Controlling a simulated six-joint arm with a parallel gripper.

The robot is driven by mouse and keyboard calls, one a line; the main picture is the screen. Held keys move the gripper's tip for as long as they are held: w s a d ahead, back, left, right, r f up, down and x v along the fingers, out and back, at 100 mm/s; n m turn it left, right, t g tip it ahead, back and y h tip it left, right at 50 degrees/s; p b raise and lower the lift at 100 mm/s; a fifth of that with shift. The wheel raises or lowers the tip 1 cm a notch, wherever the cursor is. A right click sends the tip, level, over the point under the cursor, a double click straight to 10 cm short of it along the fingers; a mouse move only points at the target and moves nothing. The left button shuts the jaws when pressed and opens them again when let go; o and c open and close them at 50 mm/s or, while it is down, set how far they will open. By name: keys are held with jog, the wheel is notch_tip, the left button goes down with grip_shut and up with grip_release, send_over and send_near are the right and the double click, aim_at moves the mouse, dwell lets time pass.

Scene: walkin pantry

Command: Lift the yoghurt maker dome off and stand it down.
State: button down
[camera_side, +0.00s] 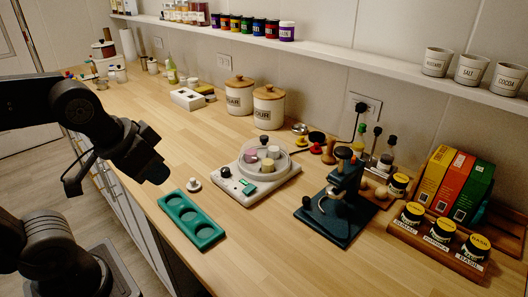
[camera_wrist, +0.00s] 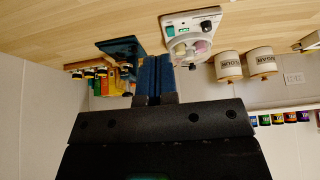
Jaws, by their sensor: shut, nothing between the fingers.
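The yoghurt maker is a white base (camera_side: 253,193) with a green display on the counter, mid-picture in the side view. Its clear dome (camera_side: 284,160) sits over several small jars, with a dark knob (camera_side: 265,140) on top. The base (camera_wrist: 180,22) and dome (camera_wrist: 187,48) also show in the wrist view, inverted, beyond the fingers. My gripper (camera_side: 157,173) is above the counter's front edge, left of the yoghurt maker and well apart from it. In the wrist view its blue fingers (camera_wrist: 153,76) are together, with nothing held.
A green tray (camera_side: 190,221) with round recesses lies in front of the yoghurt maker, beside a small white knobbed piece (camera_side: 193,185). A dark press-like stand (camera_side: 338,207) is close on the right. Two canisters (camera_side: 268,107) stand behind.

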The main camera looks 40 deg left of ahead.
jog(key=c, duration=1.8)
grip_release()
jog(key=shift+c, duration=0.2)
jog(key=o, duration=1)
jog(key=shift+o, duration=0.2)
jog(key=w+a+r+n+g, duration=0.1)
jog(key=w+r+n, duration=0.3)
jog(key=w+r, duration=0.4)
jog(key=n+g, duration=0.5)
jog(key=n, duration=0.9)
send_over(264, 136)
notch_tip(264, 136, down, 4)
notch_tip(264, 136, down, 13)
jog(key=shift+d+f, duration=0.1)
jog(key=shift+f, duration=0.1)
